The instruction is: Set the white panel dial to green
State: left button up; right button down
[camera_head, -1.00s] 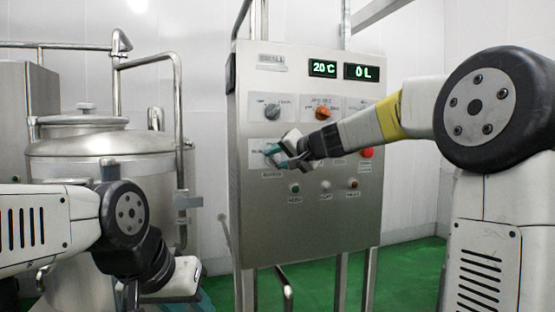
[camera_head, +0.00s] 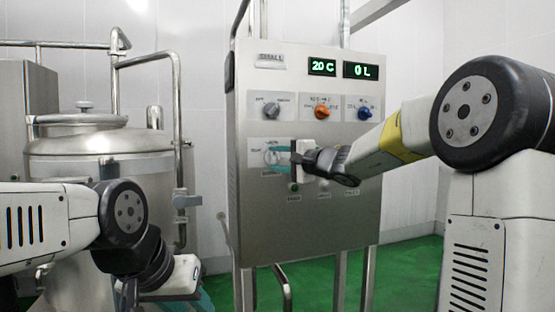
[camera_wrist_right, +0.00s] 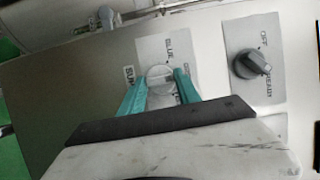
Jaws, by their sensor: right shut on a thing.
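The white dial (camera_wrist_right: 159,78) is a round knob on a pale label plate of the steel panel. The wrist view shows the word BLUE beside its plate's upper part; other lettering is cut off or covered. In the head view the white dial (camera_head: 270,157) is partly covered by my gripper. My right gripper (camera_head: 274,160) reaches it from the right; its teal fingers (camera_wrist_right: 160,90) lie on both sides of the dial, shut on it. My left gripper (camera_head: 190,290) hangs low at the left, away from the panel; its fingers are mostly cut off or hidden.
Above the white dial sit a grey dial (camera_head: 271,110), an orange dial (camera_head: 321,111) and a blue dial (camera_head: 364,113). A green button (camera_head: 293,187) is just below my right gripper. Displays read 20 C and 0 L. A steel tank (camera_head: 100,150) stands left of the panel.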

dwell(0.5)
jog(key=c, duration=0.9)
grip_release()
jog(key=shift+a, duration=0.1)
jog(key=v, duration=0.7)
jog(key=shift+s+d, duration=0.25)
jog(key=shift+d, duration=0.05)
jog(key=shift+f, duration=0.15)
